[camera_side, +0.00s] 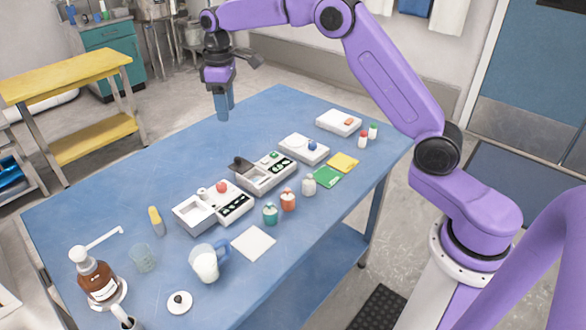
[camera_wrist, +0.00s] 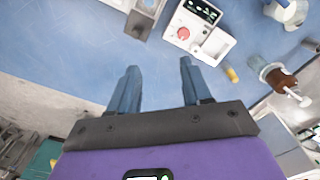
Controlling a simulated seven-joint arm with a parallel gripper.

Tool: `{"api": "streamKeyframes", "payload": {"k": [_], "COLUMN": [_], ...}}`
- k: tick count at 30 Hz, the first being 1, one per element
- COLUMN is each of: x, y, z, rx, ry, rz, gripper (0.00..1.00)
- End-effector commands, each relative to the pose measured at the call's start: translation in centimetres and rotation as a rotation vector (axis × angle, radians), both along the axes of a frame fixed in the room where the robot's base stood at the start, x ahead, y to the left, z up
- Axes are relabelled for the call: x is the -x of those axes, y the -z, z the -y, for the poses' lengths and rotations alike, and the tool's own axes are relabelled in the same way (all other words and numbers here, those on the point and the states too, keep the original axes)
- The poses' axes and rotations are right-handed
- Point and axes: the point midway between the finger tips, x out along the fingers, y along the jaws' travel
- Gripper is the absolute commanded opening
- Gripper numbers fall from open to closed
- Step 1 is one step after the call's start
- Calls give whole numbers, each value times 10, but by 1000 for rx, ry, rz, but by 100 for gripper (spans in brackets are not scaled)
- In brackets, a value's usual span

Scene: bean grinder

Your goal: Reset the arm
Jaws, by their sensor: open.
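My gripper (camera_side: 222,104) hangs above the far left edge of the blue table, with its fingers pointing down. In the wrist view its two blue fingers (camera_wrist: 157,88) stand wide apart with nothing between them. The bean grinder cannot be told for certain among the devices. A white device with a red knob (camera_side: 222,187) and a dark panel stands mid-table; it also shows in the wrist view (camera_wrist: 210,45). Behind it is a grey-white device with a dark top part (camera_side: 263,174). My gripper is well clear of both.
Several small bottles (camera_side: 288,200), a white jug with a blue handle (camera_side: 205,262), a brown pump bottle (camera_side: 97,277) and a clear beaker (camera_side: 143,257) stand along the near side. White boxes (camera_side: 304,149) stand toward the right. A yellow bench (camera_side: 66,74) is beyond the table. The table's far left is bare.

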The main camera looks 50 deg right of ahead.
Motion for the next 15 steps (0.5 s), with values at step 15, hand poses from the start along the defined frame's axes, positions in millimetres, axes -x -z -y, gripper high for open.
{"api": "streamKeyframes", "payload": {"k": [15], "x": [200], "y": [-28], "z": [-67], "rx": [-9], "ry": [-210], "rz": [13], "gripper": [48]}}
